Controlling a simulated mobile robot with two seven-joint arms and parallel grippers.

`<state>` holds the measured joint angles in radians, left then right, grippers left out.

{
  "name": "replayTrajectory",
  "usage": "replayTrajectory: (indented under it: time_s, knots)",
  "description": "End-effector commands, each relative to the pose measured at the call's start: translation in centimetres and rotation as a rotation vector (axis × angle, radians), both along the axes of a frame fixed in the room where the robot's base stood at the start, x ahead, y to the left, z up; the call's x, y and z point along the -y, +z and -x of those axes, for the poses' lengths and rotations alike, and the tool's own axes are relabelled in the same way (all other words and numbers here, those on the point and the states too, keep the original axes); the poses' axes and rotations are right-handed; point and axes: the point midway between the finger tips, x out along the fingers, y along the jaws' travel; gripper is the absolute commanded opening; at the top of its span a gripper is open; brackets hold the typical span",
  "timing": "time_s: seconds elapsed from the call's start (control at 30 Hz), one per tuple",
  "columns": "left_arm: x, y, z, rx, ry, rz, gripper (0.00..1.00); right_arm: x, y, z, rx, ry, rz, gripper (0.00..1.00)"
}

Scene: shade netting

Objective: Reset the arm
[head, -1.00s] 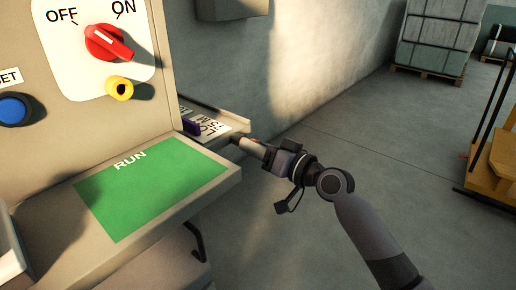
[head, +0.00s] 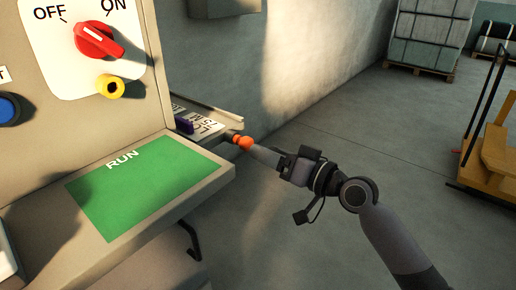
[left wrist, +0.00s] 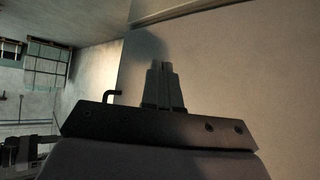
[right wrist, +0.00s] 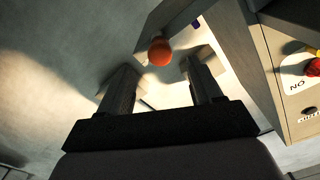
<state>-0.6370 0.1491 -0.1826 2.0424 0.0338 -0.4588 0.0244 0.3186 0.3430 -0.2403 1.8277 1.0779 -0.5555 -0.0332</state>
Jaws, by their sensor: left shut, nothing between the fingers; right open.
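My right gripper (head: 257,151) reaches in from the right in the head view. Its fingers are open and empty in the right wrist view (right wrist: 156,69). An orange ball-shaped knob (head: 243,142) sits just past its fingertips, at the end of a dark stub by the small ledge. The knob also shows in the right wrist view (right wrist: 160,52), beyond the gap between the fingers. My left gripper (left wrist: 161,70) is shut and empty against a pale panel in the left wrist view; it is outside the head view.
A green RUN pad (head: 140,185) lies on the shelf below. A purple piece (head: 184,124) sits on the ledge.

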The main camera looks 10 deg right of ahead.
Motion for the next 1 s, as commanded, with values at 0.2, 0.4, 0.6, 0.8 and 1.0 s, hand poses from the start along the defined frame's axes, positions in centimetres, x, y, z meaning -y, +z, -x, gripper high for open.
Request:
replayTrajectory:
  time_s: [0.2,0.4,0.6,0.8,1.0]
  knots:
    - [0.0,-0.1,0.0,-0.001,0.000,0.001,0.00,0.8,0.0,1.0,0.001,-0.001,-0.001,0.65]
    - [0.0,-0.1,0.0,-0.002,-0.001,0.000,0.00,0.8,0.0,1.1,0.000,0.000,0.000,0.65]
    - [0.0,1.2,0.1,-0.002,-0.002,-0.003,0.00,1.0,-2.4,2.0,-0.040,-0.042,0.043,0.65]
    - [-0.3,3.8,0.1,0.004,-0.003,-0.013,0.00,2.1,-8.9,6.1,-0.136,-0.151,0.190,0.65]
    - [-0.7,6.0,0.2,0.011,0.000,-0.026,0.00,3.4,-14.6,12.6,-0.231,-0.233,0.378,0.65]
